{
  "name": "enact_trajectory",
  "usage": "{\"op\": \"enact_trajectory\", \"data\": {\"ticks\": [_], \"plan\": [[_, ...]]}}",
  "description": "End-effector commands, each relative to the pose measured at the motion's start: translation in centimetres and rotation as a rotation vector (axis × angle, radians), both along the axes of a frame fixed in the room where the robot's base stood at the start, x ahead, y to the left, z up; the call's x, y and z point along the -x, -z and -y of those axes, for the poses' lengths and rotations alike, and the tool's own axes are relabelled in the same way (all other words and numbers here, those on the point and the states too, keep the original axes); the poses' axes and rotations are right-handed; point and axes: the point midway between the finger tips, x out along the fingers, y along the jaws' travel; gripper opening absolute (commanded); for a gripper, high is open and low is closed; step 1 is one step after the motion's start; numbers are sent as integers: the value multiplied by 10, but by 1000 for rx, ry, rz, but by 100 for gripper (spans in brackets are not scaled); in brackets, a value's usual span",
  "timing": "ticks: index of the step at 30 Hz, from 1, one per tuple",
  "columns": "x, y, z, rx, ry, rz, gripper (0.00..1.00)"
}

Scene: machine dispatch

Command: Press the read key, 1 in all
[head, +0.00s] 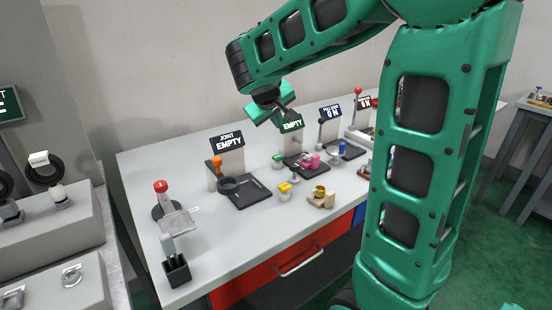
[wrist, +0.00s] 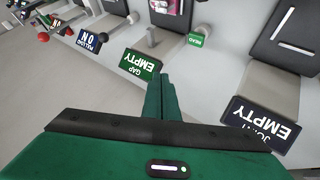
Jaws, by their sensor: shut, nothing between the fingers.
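The read key is a small green key (wrist: 196,40) marked READ, in the upper middle of the wrist view, beside the station with the GAP EMPTY sign (wrist: 141,65). In the head view a small green-topped key (head: 277,160) stands on the table left of the pink piece. My gripper (head: 268,113) hangs above the table near the GAP station, high over the key. In the wrist view its green fingers (wrist: 160,94) are together and empty, apart from the key and below it in the picture.
The JOINT EMPTY sign (head: 230,141) stands left with a black pad (head: 250,194) before it. The PULL OUT sign (head: 330,111) is to the right. A red-topped post (head: 161,187) stands left.

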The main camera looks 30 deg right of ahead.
Motion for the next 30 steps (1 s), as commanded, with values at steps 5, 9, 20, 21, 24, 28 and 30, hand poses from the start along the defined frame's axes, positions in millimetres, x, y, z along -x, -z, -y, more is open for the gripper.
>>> {"op": "enact_trajectory", "data": {"ticks": [5, 9, 20, 21, 24, 28, 30], "plan": [[0, 14, 0, 0, 0, -4, 0], [1, 32, 0, -1, 1, -5, 0], [1, 74, 0, -1, 0, -5, 0], [0, 77, 0, -1, 0, -3, 0], [0, 82, 0, -1, 0, -2, 0], [0, 86, 0, -1, 0, -1, 0], [0, 87, 0, -1, 0, -1, 0]]}}
